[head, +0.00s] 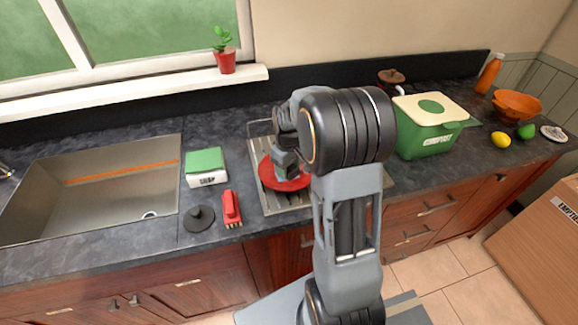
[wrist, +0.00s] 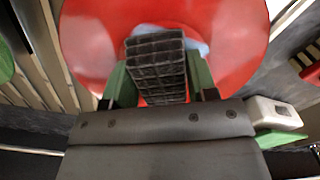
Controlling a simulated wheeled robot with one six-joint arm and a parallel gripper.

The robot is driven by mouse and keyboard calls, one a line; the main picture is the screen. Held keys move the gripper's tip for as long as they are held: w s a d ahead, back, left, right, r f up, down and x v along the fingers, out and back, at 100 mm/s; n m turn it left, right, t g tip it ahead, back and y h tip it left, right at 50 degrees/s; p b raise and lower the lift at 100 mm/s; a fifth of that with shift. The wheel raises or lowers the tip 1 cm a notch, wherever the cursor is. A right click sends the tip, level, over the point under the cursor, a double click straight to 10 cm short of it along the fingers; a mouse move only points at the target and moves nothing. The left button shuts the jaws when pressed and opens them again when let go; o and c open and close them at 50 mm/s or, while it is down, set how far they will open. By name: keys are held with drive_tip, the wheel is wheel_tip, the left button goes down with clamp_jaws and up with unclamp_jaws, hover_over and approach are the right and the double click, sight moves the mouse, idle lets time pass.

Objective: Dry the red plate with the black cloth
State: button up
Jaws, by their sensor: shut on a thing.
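The red plate (head: 268,174) lies on the metal drying rack, partly covered by my arm in the head view. It fills the upper middle of the wrist view (wrist: 85,40). My gripper (wrist: 160,72) is shut on the black cloth (wrist: 156,55), a dark block with a grid pattern, held between its green fingers. The cloth is over the plate; I cannot tell if it touches. A pale bluish patch (wrist: 198,46) shows on the plate beside the cloth. In the head view my gripper (head: 287,168) is above the plate, and the cloth cannot be made out.
The metal rack (head: 268,203) sits in the counter. A green compost bin (head: 425,140) stands to the right.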

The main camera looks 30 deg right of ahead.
drive_tip(key=shift+s+a, duration=0.2)
drive_tip(key=shift+a, duration=0.3)
drive_tip(key=shift+d, duration=0.1)
drive_tip(key=shift+d, duration=0.1)
